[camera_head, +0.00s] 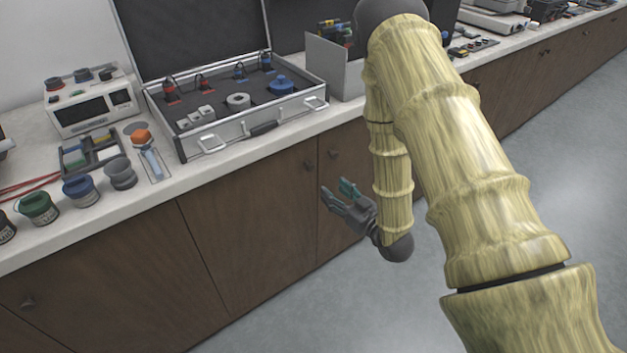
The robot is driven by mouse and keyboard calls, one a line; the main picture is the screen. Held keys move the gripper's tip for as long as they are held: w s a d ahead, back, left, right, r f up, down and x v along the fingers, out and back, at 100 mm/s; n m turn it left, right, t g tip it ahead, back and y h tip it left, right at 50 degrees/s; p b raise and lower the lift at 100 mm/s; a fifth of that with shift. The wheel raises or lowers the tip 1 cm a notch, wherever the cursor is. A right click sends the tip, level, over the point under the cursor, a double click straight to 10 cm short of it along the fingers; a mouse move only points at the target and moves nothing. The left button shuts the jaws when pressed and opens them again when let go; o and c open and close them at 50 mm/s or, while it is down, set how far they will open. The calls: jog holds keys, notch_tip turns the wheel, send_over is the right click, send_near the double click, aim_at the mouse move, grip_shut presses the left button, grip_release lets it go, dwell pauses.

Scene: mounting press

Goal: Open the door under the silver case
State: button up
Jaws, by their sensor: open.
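The silver case (245,130) stands open on the white counter, its lid raised at the back. Below it is a brown wooden cabinet door (250,225), shut flush with the front. Its small dark knob (309,166) sits near the upper right corner. My gripper (336,191), dark grey with a teal part, is open and empty. In the picture it lies just right of and below that knob, in front of the cabinet fronts. I cannot tell the gap in depth. My arm hides part of the cabinets farther right.
A second knob (334,153) on the neighbouring door (340,180) is close to the right. The grey floor (330,310) in front is clear.

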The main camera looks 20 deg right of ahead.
aim_at(312, 168)
jog(key=x, duration=0.7)
jog(key=r+x, duration=0.1)
jog(key=x, duration=0.3)
jog(key=shift+r, duration=0.1)
grip_shut()
